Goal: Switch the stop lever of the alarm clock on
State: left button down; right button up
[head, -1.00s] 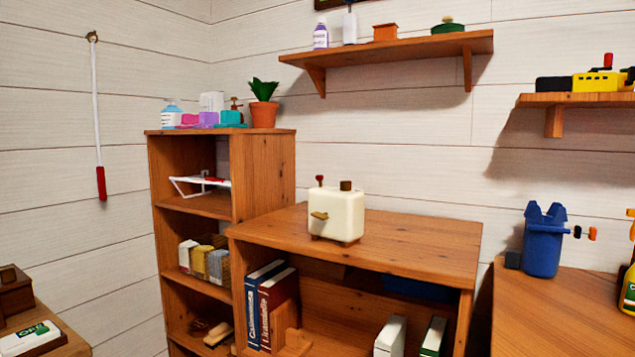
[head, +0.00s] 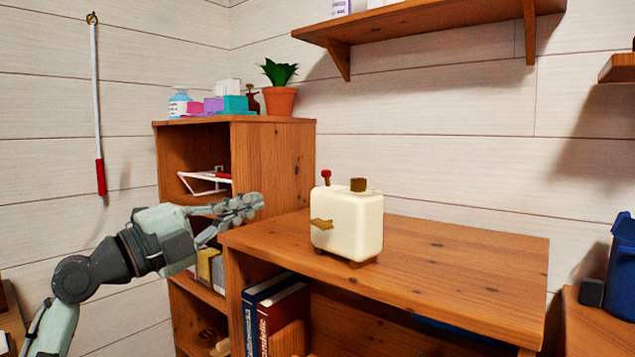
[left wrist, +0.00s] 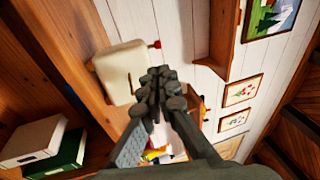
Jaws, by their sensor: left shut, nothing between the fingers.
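The cream alarm clock (head: 347,224) stands upright on the wooden cabinet top (head: 440,255). On its left face is a brass lever (head: 321,224) that sticks out sideways. A red-topped knob (head: 326,176) and a brown block (head: 358,184) are on its top. My left gripper (head: 250,203) is shut and empty, to the left of the clock and apart from it, near the cabinet's left edge. In the left wrist view the clock (left wrist: 122,72) shows to the left of the shut fingers (left wrist: 160,75). The right gripper is not in view.
A tall shelf unit (head: 275,165) stands behind my left gripper, with a potted plant (head: 280,97) and bottles on top. A wall shelf (head: 430,18) hangs above. Books (head: 272,310) stand in the cabinet below. The cabinet top right of the clock is clear.

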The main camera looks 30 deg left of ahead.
pick_arm(q)
jog(key=shift+s, duration=0.1)
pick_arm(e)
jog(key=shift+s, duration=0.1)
pick_arm(q)
jog(key=p, duration=0.5)
send_near(323, 173)
jog(key=x, duration=0.5)
jog(key=shift+w+r, duration=0.25)
jog(key=shift+w, duration=0.1)
jog(key=shift+w+d, duration=0.2)
jog(key=shift+w, duration=0.35)
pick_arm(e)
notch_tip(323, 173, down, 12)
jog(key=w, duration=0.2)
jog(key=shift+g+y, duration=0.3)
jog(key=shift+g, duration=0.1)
